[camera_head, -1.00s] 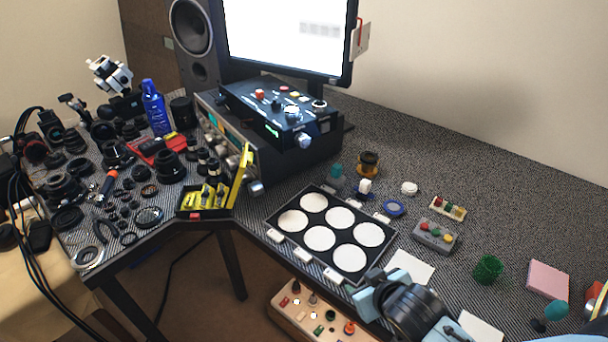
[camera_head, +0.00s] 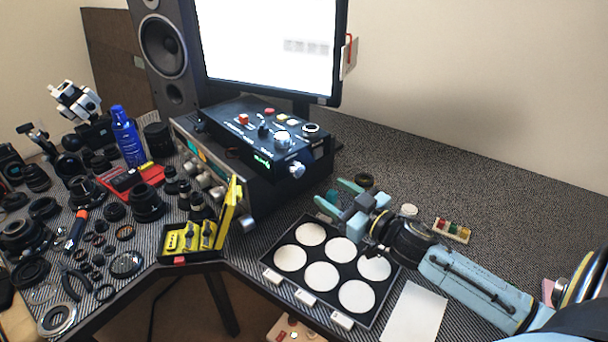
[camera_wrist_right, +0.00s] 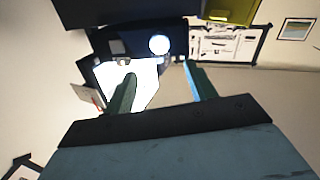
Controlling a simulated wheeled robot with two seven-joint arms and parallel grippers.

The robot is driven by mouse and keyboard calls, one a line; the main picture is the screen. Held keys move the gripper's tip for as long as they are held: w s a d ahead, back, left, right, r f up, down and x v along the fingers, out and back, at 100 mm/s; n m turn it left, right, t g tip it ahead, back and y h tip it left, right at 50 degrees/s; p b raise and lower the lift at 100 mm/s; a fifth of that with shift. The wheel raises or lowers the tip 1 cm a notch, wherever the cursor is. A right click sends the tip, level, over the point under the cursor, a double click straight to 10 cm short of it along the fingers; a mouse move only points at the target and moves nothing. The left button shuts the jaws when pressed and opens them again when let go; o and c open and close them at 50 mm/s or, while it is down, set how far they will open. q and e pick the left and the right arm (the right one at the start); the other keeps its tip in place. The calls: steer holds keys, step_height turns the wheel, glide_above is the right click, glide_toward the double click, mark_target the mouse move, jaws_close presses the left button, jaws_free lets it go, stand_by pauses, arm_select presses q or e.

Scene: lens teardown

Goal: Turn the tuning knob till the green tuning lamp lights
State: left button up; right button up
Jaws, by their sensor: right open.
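A dark control box (camera_head: 240,140) stands on a larger instrument below the monitor. Its top carries several knobs and buttons, including a silver knob (camera_head: 282,140). Another pale knob (camera_head: 297,170) sticks out at its front right corner. A small green readout (camera_head: 262,161) glows on its front; I cannot tell which spot is the tuning lamp or whether it is lit. My right gripper (camera_head: 338,198) is open and empty, right of the box and apart from it, above the tray. In the right wrist view, a bright round shape (camera_wrist_right: 159,45) shows beyond the open fingers (camera_wrist_right: 160,88). My left gripper is not visible.
A black tray with white discs (camera_head: 268,262) lies below my right gripper. An open yellow case (camera_head: 192,240) and many lens parts lie left. The monitor (camera_head: 270,45) stands behind the box. Bare desk (camera_head: 420,160) lies to the right.

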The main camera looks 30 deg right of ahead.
mark_target(299, 172)
steer(key=w, duration=0.2)
steer(key=w+a, duration=0.1)
steer(key=w, duration=0.5)
steer(key=shift+a+b, duration=0.2)
steer(key=shift+b, duration=0.1)
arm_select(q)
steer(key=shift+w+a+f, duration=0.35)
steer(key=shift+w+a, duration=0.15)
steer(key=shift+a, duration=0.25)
arm_select(e)
steer(key=shift+w+a, duration=0.2)
steer(key=shift+w, duration=0.8)
steer(key=c, duration=1)
